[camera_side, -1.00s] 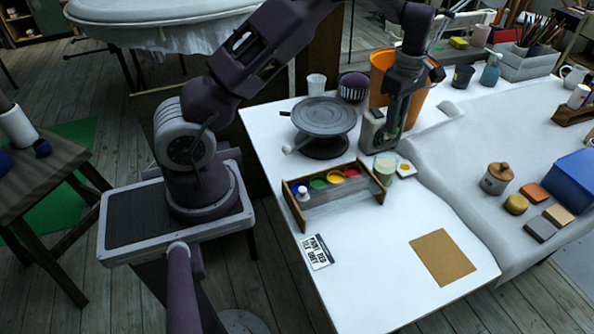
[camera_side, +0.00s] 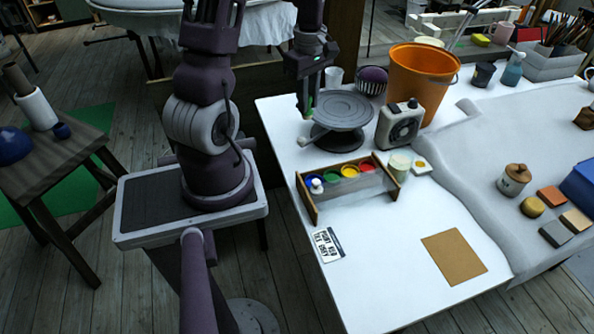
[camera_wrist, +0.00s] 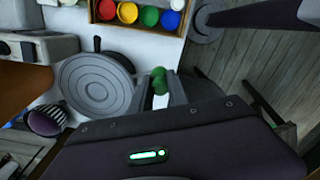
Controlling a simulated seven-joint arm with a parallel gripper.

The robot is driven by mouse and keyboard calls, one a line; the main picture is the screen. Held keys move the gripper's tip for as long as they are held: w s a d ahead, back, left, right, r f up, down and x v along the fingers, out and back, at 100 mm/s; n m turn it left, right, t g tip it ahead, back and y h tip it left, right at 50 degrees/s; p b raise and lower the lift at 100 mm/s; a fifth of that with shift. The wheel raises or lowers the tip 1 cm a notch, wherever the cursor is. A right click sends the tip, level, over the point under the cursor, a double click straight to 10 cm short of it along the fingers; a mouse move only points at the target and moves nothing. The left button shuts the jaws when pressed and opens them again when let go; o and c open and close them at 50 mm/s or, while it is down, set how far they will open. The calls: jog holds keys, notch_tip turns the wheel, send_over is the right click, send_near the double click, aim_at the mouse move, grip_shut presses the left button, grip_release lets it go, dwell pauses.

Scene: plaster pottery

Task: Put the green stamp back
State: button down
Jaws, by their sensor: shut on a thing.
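My gripper (camera_side: 305,115) is shut on the green stamp (camera_side: 311,101) and holds it near the left side of the grey turntable (camera_side: 343,110). In the wrist view the stamp (camera_wrist: 159,78) shows as a rounded green piece between the fingers. Its lower part is hard to make out, and a small white piece shows close by. The rack (camera_side: 308,201) stands in front of the turntable and holds a blue pot (camera_side: 313,178), a green pot (camera_side: 332,175), a yellow pot (camera_side: 350,171) and a red pot (camera_side: 367,166). A white-knobbed piece (camera_side: 316,186) stands at its left end.
A grey boxy device (camera_side: 400,124) and an orange bucket (camera_side: 421,75) stand right of the turntable. A pale cup (camera_side: 399,163) stands by the rack's right end. A printed card (camera_side: 327,245) and a brown board (camera_side: 454,256) lie in front. The front middle of the table is clear.

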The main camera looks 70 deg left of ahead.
jog(key=s+f, duration=0.1)
jog(key=f, duration=0.5)
jog(key=s+f, duration=0.1)
jog(key=f, duration=0.5)
jog(key=s+f, duration=0.1)
jog(key=f, duration=0.5)
jog(key=shift+d, duration=0.25)
jog(key=c, duration=1.3)
grip_release()
jog(key=shift+w, duration=0.1)
